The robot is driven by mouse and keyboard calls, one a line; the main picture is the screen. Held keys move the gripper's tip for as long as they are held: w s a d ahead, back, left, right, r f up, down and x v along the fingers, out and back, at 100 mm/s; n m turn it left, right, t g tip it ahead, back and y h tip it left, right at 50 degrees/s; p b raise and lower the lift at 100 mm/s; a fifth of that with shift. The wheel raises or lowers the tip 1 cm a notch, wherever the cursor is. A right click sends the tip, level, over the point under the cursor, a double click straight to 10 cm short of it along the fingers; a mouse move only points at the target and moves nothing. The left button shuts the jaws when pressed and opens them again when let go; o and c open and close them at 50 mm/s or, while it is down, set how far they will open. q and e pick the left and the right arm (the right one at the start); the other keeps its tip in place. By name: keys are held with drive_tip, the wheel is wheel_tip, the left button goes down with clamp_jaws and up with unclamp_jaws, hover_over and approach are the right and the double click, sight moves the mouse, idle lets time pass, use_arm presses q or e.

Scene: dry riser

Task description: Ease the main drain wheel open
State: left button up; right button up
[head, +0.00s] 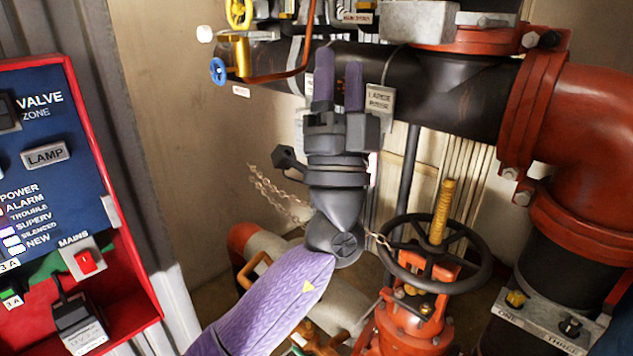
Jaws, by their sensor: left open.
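My left gripper (339,62) reaches up from the bottom centre, purple fingers apart and nothing between them. It overlaps the dark horizontal pipe (440,90) in the picture; I cannot tell whether it touches. A small plate (357,18) above the fingers carries small lettering that seems to read "main drain". No wheel shows clearly beside that plate; the gripper and the top edge may hide it. A small yellow wheel (238,12) and a small blue wheel (218,71) are at the upper left. A large black handwheel (482,268) with a yellow stem stands lower right. My right gripper is out of view.
A red panel box (125,240) with a blue face stands at the left. A chain (275,190) hangs behind my left wrist. A large red pipe elbow (597,130) fills the right. A grey tag (380,99) hangs right of the fingers. Bare wall lies between panel and pipes.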

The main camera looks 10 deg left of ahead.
use_arm(q)
drive_tip(key=w+a+f+g, duration=0.2)
drive_tip(key=w+f+g, duration=0.1)
drive_tip(key=f, duration=0.6)
drive_tip(key=w+a+f+g, duration=0.1)
drive_tip(key=w+f+g, duration=0.3)
drive_tip(key=f, duration=0.5)
drive_tip(key=shift+w+a+g, duration=0.3)
drive_tip(key=shift+w+a, duration=0.1)
drive_tip(key=shift+w, duration=0.4)
